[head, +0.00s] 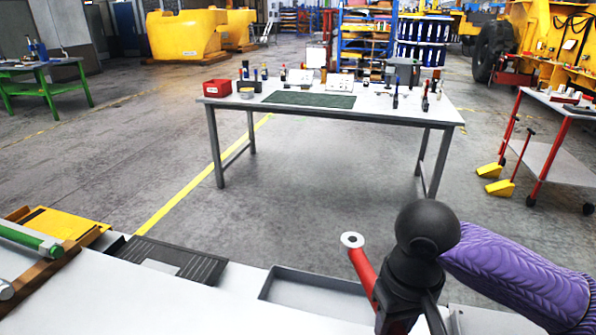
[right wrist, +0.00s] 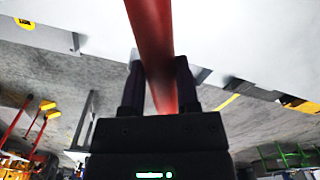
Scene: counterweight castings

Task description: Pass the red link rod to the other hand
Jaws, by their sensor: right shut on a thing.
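The red link rod (head: 361,262) has a pale round end with a dark hole, pointing up and away in the head view. My right gripper (head: 388,300) holds it above the near white table. In the right wrist view the red rod (right wrist: 152,50) runs between the two dark fingers of the right gripper (right wrist: 160,75), which are shut on it. The rod's lower end is hidden behind the gripper in the head view. My left gripper does not show in either view.
The near white table (head: 150,300) carries a grey tray (head: 315,283), a black ribbed mat (head: 165,257), a yellow plate (head: 62,223) and a green rod (head: 30,238) at left. A workbench (head: 330,112) with tools stands beyond open floor. A red trolley (head: 540,140) is at right.

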